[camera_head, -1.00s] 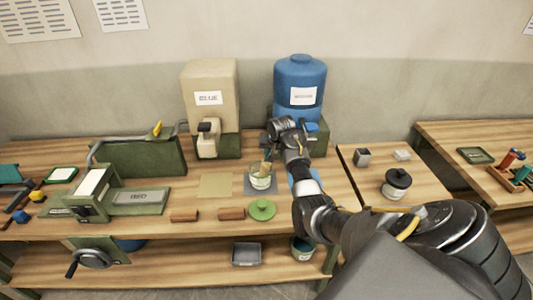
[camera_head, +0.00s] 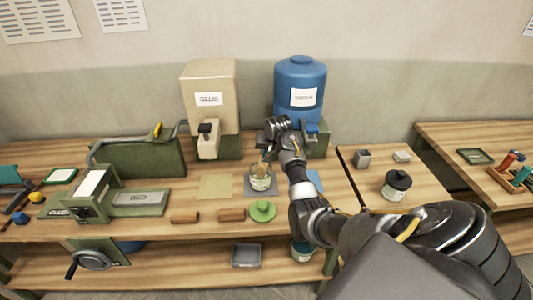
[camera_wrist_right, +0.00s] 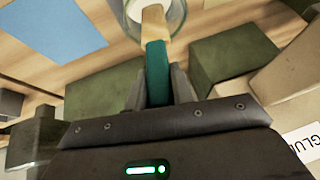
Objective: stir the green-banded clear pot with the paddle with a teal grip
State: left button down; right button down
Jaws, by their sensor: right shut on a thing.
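My right gripper (camera_head: 268,150) is just above the pot and shut on the teal grip of the paddle. In the right wrist view the gripper (camera_wrist_right: 160,88) holds the teal grip (camera_wrist_right: 157,68) between its fingers. The paddle's tan wooden part (camera_wrist_right: 154,28) reaches into the pot (camera_wrist_right: 172,12), which is cut off by the top edge. The paddle's lower end is hard to make out. My left gripper is not in view.
A green lid (camera_head: 263,211) lies in front of the pot. A beige glue dispenser (camera_head: 209,85) and a blue dispenser (camera_head: 300,85) stand behind. Brown blocks (camera_head: 231,214) lie front left. A tan sheet (camera_head: 215,186) lies flat to the left.

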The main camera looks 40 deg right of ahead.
jog(key=shift+s+d+r, duration=0.1)
jog(key=shift+s+r, duration=0.2)
jog(key=shift+r, duration=1.05)
jog(key=shift+s+d+r, duration=0.1)
jog(key=shift+s+r, duration=0.15)
jog(key=shift+r, duration=1.15)
jog(key=shift+s+d+r, duration=0.1)
jog(key=shift+s+r, duration=0.2)
jog(key=shift+r, duration=1.15)
jog(key=shift+r, duration=2.4)
